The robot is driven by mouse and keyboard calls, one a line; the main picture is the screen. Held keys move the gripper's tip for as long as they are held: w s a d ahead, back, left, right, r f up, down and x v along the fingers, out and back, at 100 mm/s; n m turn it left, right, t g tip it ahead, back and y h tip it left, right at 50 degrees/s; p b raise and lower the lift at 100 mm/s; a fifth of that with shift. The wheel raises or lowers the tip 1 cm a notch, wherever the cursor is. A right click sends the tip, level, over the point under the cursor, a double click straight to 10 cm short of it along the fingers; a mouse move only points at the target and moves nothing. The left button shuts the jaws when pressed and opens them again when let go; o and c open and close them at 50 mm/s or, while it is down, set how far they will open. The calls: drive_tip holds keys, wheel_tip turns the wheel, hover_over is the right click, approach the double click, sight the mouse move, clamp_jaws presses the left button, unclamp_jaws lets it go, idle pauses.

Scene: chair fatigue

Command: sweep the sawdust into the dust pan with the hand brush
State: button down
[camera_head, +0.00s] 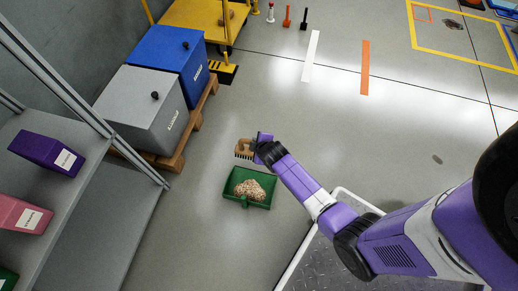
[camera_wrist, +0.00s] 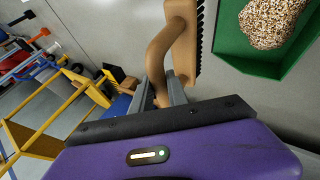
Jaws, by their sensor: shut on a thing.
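My gripper (camera_wrist: 174,92) is shut on the wooden handle of the hand brush (camera_wrist: 182,22). The brush also shows in the head view (camera_head: 244,149), with dark bristles. It is held just beyond the far edge of the green dust pan (camera_head: 233,179), apart from it. A heap of speckled tan sawdust (camera_head: 252,189) lies inside the dust pan. In the wrist view the dust pan (camera_wrist: 232,42) and the sawdust (camera_wrist: 270,22) show at upper right, beside the brush. Whether the bristles touch the floor I cannot tell.
A grey bin (camera_head: 135,108) and a blue bin (camera_head: 165,58) stand on a wooden pallet (camera_head: 190,138) at left. A shelf (camera_head: 95,205) with purple and pink boxes is at lower left. A yellow cart (camera_head: 200,22) stands behind. The floor beyond the brush is mostly clear.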

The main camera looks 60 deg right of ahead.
drive_tip(key=f, duration=0.2)
drive_tip(key=s, duration=0.1)
drive_tip(key=shift+d+f+b, duration=0.35)
drive_tip(key=shift+f+b, duration=0.05)
wheel_tip(320, 180, down, 6)
drive_tip(key=b, duration=0.6)
drive_tip(key=shift+w+d+r, duration=0.1)
drive_tip(key=shift+d, duration=0.2)
drive_tip(key=w+d+b, duration=0.2)
drive_tip(key=w+d, duration=0.1)
drive_tip(key=d, duration=0.6)
drive_tip(key=shift+w, duration=0.1)
drive_tip(key=c, duration=2)
unclamp_jaws()
clamp_jaws()
